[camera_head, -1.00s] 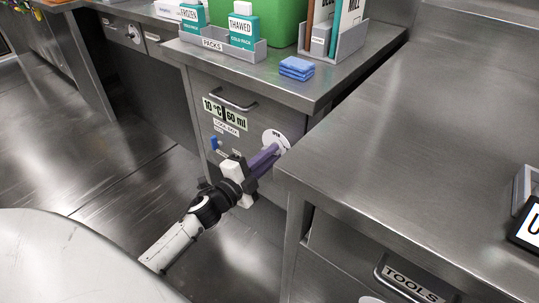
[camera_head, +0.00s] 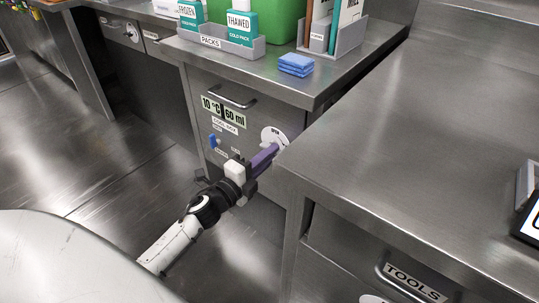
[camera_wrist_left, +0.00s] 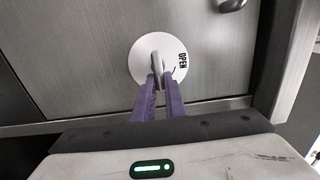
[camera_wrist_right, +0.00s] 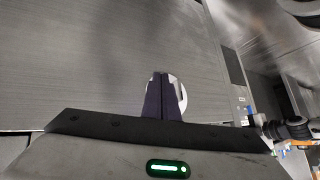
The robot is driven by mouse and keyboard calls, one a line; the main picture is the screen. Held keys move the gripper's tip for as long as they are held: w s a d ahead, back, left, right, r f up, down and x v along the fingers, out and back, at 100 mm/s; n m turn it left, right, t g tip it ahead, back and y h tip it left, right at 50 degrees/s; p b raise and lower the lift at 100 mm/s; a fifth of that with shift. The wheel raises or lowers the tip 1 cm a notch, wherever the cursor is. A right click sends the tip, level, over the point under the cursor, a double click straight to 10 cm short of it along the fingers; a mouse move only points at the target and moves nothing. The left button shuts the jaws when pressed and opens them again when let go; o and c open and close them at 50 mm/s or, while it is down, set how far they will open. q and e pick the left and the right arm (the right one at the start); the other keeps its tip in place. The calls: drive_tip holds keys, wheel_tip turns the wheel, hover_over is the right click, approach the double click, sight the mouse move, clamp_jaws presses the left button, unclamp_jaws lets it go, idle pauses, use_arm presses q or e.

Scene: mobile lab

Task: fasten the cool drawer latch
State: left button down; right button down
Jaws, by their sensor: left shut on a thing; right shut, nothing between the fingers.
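The cool drawer front (camera_head: 240,145) carries a bar handle, labels reading "10 °C" and "60 ml", and a white round latch plate (camera_head: 269,132). In the left wrist view the plate (camera_wrist_left: 141,52) shows the word OPEN at its right, with a grey latch lever (camera_wrist_left: 157,62) at its middle. My left gripper (camera_wrist_left: 158,80) has its purple fingers shut on the lever, one on each side. It also shows in the head view (camera_head: 273,150), reaching in from the lower left. My right gripper (camera_wrist_right: 162,78) is shut and empty; a white round thing shows partly behind its fingertips.
The steel counter (camera_head: 400,150) at right has its corner close to the latch plate and my left fingers. A tools drawer (camera_head: 410,280) is below it. A blue stack (camera_head: 296,65) and a packs holder (camera_head: 215,42) stand above the cool drawer.

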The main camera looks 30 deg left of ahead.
use_arm(q)
drive_tip(key=c, duration=1.8)
unclamp_jaws()
use_arm(e)
drive_tip(key=shift+s+a+f, duration=0.1)
drive_tip(key=shift+f, duration=0.05)
use_arm(q)
drive_tip(key=s+p, duration=0.1)
drive_tip(key=s, duration=0.9)
drive_tip(key=shift+s+a, duration=0.15)
drive_tip(key=shift+a, duration=0.3)
use_arm(e)
drive_tip(key=shift+s+d+r, duration=0.3)
drive_tip(key=shift+d+r, duration=0.1)
drive_tip(key=shift+d, duration=0.1)
